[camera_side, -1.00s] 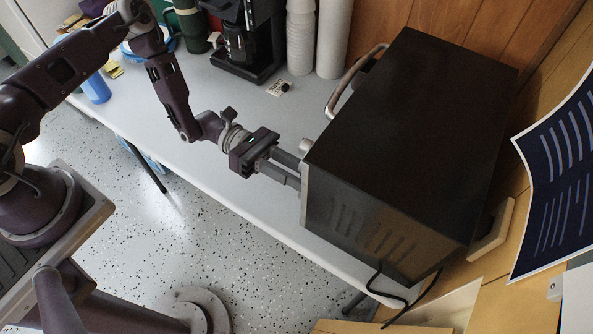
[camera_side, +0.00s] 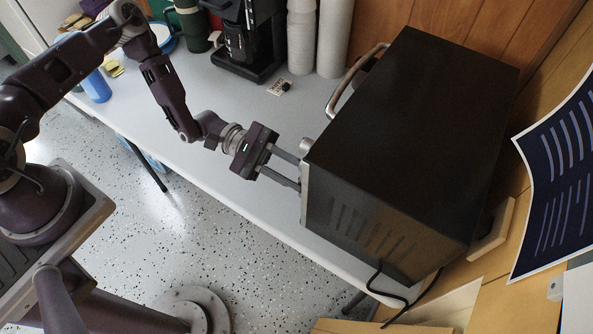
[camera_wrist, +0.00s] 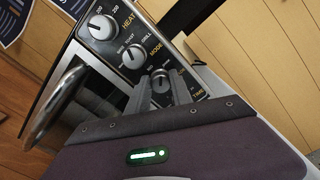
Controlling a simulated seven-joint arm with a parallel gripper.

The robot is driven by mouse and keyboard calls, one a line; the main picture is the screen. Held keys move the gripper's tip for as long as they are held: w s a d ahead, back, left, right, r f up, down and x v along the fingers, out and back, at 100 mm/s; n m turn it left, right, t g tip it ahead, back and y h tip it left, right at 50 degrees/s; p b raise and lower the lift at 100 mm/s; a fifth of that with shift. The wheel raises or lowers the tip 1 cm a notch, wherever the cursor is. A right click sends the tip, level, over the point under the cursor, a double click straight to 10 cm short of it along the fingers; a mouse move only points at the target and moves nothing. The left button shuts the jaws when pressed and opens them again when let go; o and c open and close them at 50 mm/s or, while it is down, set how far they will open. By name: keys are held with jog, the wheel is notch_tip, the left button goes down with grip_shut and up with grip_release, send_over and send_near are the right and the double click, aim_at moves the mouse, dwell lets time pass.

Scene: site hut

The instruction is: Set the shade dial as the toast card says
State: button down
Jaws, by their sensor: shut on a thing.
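A black oven (camera_side: 415,135) stands on the table, its front facing left to my gripper. In the wrist view its panel (camera_wrist: 177,62) carries three dials: HEAT (camera_wrist: 102,27), MODE (camera_wrist: 132,57) and TIME (camera_wrist: 161,83). I see no label reading "shade". My gripper (camera_side: 299,174) is at the front of the oven. In the wrist view the gripper (camera_wrist: 162,80) is shut on the TIME dial, with a finger on each side. The fingers partly hide this dial and its scale. A small white card (camera_side: 277,88) lies near the coffee machine; its writing is too small to read.
The oven's door handle (camera_side: 345,85) sticks out beside the panel. A coffee machine (camera_side: 240,45) and stacks of white cups (camera_side: 301,35) stand at the back. The table (camera_side: 215,110) left of the oven is mostly clear.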

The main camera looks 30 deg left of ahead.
jog(key=shift+m, duration=1.5)
jog(key=c, duration=1.1)
grip_release()
jog(key=shift+c, duration=0.2)
jog(key=a, duration=0.7)
jog(key=shift+a, duration=0.1)
